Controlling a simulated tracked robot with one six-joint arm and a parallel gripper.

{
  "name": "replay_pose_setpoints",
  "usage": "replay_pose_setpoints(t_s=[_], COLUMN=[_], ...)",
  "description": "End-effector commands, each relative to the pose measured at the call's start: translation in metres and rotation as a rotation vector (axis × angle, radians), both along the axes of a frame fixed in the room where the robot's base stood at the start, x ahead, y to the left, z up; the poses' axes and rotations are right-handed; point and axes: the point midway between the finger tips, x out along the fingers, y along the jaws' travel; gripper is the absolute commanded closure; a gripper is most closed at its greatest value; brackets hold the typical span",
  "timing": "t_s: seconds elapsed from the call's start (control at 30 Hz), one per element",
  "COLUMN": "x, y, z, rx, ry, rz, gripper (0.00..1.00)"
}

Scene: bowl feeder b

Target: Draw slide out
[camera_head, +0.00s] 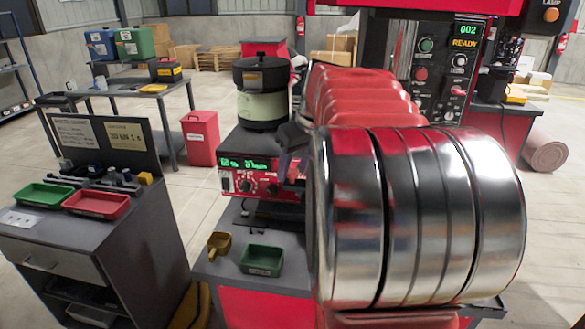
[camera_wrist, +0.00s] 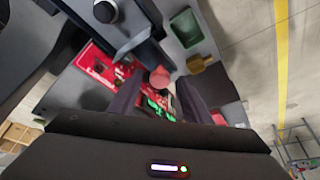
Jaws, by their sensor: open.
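The bowl feeder (camera_head: 262,107) has a dark lid and a pale green band and stands on a bench behind a red control box (camera_head: 248,183) with a green display. In the wrist view, a round reddish knob (camera_wrist: 160,77) shows just beyond and between the finger ends of my gripper (camera_wrist: 158,95); I cannot tell whether it belongs to the slide. The fingers are apart, with nothing seen held. The red box with its green display (camera_wrist: 156,105) also shows there. In the head view my gripper (camera_head: 290,142) is beside the feeder, mostly hidden by my arm. The slide is not clearly seen.
A green tray (camera_head: 262,260) and a yellow scoop (camera_head: 218,245) lie on the bench front. A side cabinet at left carries a green tray (camera_head: 45,194) and a red tray (camera_head: 96,204). A red bin (camera_head: 200,138) stands behind. A control panel (camera_head: 437,65) reads READY.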

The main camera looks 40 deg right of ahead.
Motion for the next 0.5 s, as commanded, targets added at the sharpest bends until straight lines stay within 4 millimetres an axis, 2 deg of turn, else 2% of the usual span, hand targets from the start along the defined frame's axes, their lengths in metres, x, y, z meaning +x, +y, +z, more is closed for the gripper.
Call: replay_pose_setpoints(t_s=[0.17,0.5], x=[0.0000,0.0001], y=[0.0001,0.0003], z=[0.0000,0.0001], rx=[0.000,0.000], ry=[0.000,0.000], rz=[0.000,0.000], gripper=[0.56,0.79])
